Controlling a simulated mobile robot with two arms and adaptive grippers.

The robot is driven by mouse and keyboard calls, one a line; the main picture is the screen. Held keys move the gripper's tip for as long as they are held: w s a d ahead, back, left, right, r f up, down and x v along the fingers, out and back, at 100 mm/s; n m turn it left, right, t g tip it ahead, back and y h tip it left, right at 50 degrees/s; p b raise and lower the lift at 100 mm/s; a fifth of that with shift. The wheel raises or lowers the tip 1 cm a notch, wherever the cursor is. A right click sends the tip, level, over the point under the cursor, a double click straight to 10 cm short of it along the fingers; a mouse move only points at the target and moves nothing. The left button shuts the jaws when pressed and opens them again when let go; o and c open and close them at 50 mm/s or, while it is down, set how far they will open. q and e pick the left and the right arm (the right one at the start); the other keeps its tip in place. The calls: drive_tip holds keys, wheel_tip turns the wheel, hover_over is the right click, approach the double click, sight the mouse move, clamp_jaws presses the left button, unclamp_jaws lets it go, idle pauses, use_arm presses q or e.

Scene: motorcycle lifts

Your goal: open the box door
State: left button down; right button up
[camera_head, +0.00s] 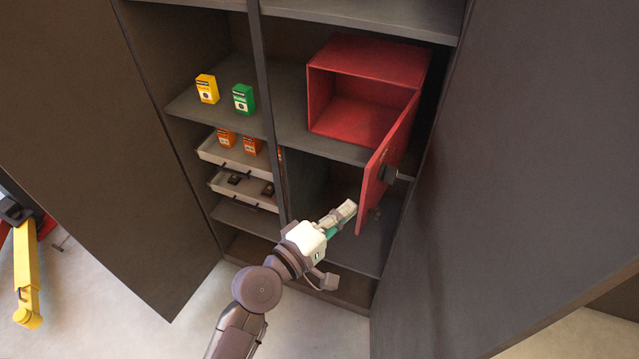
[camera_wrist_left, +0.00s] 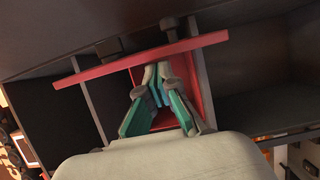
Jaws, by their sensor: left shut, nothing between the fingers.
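The red box (camera_head: 365,90) stands on a shelf in the upper right part of the cabinet, its front open and its inside empty. Its red door (camera_head: 385,165) stands swung well out from the right side, with a dark knob on its outer face. My left gripper (camera_head: 347,211) is shut and empty, just left of the door's lower free corner; whether it touches is unclear. In the left wrist view the closed fingertips (camera_wrist_left: 158,72) are in front of the red door (camera_wrist_left: 105,74), seen nearly edge-on. My right gripper is not in view.
The tall grey cabinet has open doors at left (camera_head: 90,130) and right (camera_head: 510,170), flanking my arm. A yellow carton (camera_head: 207,89) and a green carton (camera_head: 243,99) stand on the left shelf, above drawers (camera_head: 240,188). A yellow lift part (camera_head: 27,275) is at far left.

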use_arm(q)
drive_tip(key=shift+s+d+f+p, duration=0.1)
drive_tip(key=shift+s+d+p, duration=0.3)
drive_tip(key=shift+d, duration=0.6)
drive_tip(key=shift+s+d+p, duration=0.15)
drive_tip(key=shift+s+d, duration=0.45)
drive_tip(key=shift+d, duration=0.35)
